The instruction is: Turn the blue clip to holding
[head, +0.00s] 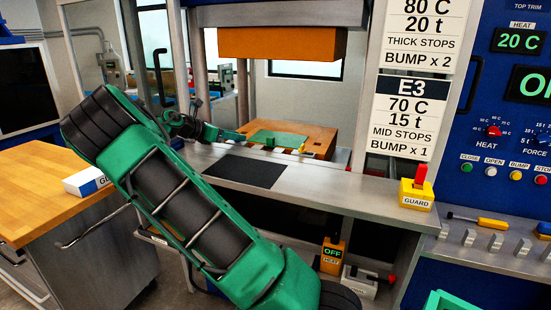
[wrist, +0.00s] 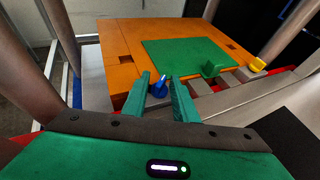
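In the wrist view the blue clip (wrist: 159,88) sits at the near edge of an orange plate (wrist: 117,60), with a small lighter-blue part sticking up. My gripper (wrist: 160,80) is open, with one green finger on each side of the clip. The left finger looks closer to it; I cannot tell whether either finger touches. In the head view my gripper (head: 238,135) reaches in over the left side of the press bed, and I cannot make out the blue clip there.
A green sheet (wrist: 175,53) lies on the plate. A green clip (wrist: 211,69) and a yellow clip (wrist: 258,65) stand further right along the same edge. Metal posts flank the bed. The orange upper block (head: 280,44) hangs above. A dark mat (head: 244,171) lies on the front ledge.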

